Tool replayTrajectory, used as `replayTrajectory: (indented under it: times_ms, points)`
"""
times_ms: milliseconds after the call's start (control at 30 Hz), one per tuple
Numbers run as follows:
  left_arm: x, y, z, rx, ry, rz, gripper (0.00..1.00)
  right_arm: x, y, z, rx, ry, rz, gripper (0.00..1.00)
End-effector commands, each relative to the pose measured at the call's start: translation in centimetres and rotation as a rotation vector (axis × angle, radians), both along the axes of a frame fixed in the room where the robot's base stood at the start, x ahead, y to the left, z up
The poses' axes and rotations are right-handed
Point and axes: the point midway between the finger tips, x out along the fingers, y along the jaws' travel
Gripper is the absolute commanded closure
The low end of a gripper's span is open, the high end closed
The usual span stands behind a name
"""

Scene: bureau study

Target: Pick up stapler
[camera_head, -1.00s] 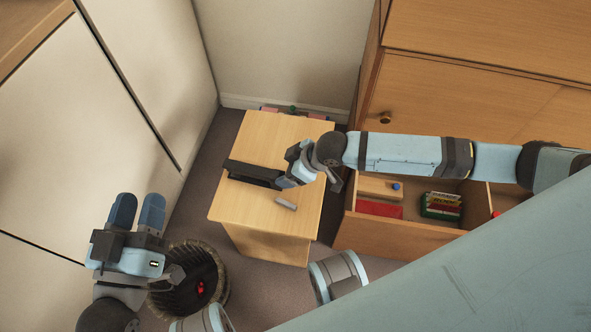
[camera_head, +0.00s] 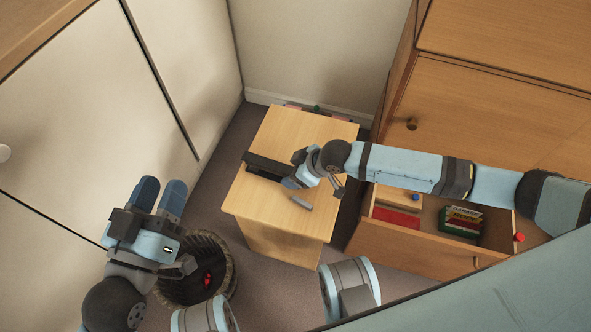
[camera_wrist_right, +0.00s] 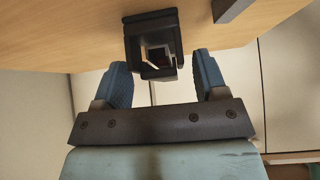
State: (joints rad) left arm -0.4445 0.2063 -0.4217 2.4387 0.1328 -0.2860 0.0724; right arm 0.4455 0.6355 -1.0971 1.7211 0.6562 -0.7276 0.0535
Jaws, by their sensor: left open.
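A long black stapler (camera_head: 263,166) lies on the small wooden cabinet top (camera_head: 290,130), near its left edge. My right gripper (camera_head: 290,174) is at the stapler's right end, low over the top. In the right wrist view the stapler (camera_wrist_right: 153,40) shows end-on between and just past the spread fingers of my right gripper (camera_wrist_right: 163,75). A gap shows on its right side; contact on the left cannot be told. My left gripper (camera_head: 160,188) is open and empty, off to the left above the floor.
A small grey object (camera_head: 302,203) lies on the cabinet top near my right gripper. A round wastebasket (camera_head: 228,262) with something red inside stands left of the cabinet. An open drawer (camera_head: 420,247) with books is at the right.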

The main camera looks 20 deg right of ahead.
Motion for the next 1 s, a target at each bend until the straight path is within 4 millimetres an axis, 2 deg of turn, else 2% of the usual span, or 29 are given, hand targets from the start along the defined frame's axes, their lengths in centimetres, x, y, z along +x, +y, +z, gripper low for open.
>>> replayTrajectory:
  times_ms: [33,200,500,1000]
  points:
    - [0.0,0.0,0.0,0.0,0.0,0.0,0.57,0.0,0.0,0.0,0.0,0.0,0.0,0.46]
    - [0.0,0.0,0.0,0.0,0.0,0.0,0.57,0.0,0.0,0.0,0.0,0.0,0.0,0.82]
    - [0.0,0.0,0.1,0.0,0.0,0.0,0.57,0.0,0.0,0.2,0.002,-0.001,0.0,0.82]
    - [-0.1,0.5,3.0,-0.024,-0.071,0.034,0.57,0.0,0.0,2.6,0.002,-0.001,-0.001,0.82]
